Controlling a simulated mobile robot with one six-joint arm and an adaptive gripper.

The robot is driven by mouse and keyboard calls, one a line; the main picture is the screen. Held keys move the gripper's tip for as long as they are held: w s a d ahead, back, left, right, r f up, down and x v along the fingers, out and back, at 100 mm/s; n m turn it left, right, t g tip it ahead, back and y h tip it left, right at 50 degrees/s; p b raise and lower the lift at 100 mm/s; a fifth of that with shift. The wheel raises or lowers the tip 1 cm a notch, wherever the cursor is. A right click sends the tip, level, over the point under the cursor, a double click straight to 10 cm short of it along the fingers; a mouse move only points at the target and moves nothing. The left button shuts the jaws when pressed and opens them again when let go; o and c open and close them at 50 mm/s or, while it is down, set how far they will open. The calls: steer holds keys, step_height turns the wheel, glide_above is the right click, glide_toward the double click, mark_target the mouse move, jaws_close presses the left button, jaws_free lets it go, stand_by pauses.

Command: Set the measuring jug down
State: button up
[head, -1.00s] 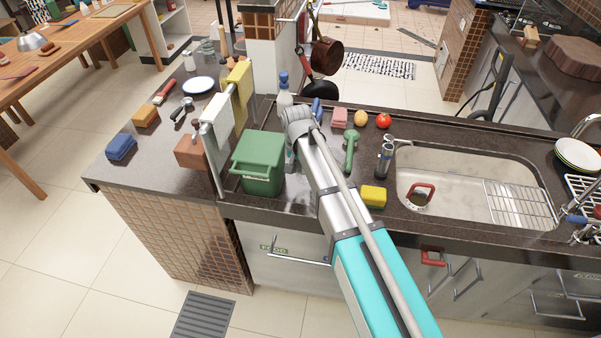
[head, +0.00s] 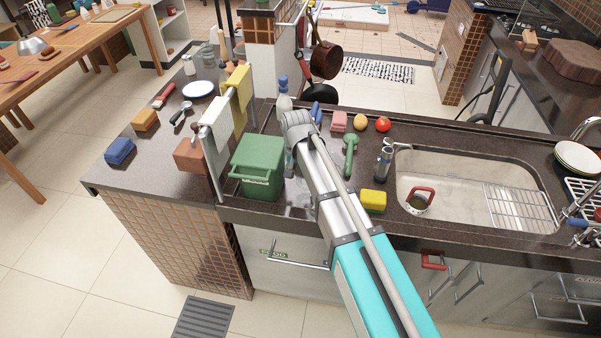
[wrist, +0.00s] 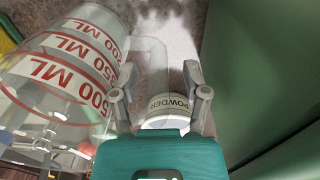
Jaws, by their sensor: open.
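The clear measuring jug (wrist: 75,75) with red ML markings fills the left of the wrist view. In the head view I cannot make it out behind my arm. My gripper (wrist: 160,74) is open, with one finger close to the jug's side. The jug's clear handle (wrist: 150,58) appears between the two fingers, which stand apart from it. The jug seems to stand on the counter, but its base is not clear to see.
A white tub marked POWDER (wrist: 168,108) shows just beyond my gripper. A green bin (head: 258,165) stands close on the right in the wrist view. In the head view, a yellow sponge (head: 373,200), a green brush (head: 350,155) and the sink (head: 465,175) lie to the right.

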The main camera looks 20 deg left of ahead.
steer(key=shift+r, duration=0.2)
step_height(320, 180, up, 12)
steer(key=p, duration=1.2)
steer(key=shift+a, duration=0.1)
steer(key=shift+f, duration=0.1)
stand_by(0.8)
steer(key=shift+d, duration=0.2)
steer(key=w+d+m, duration=0.2)
steer(key=d, duration=2.3)
steer(key=s+d, duration=0.3)
steer(key=d, duration=0.7)
steer(key=s+d, duration=0.3)
steer(key=d, duration=0.8)
steer(key=shift+s+m, duration=0.2)
steer(key=shift+m, duration=0.2)
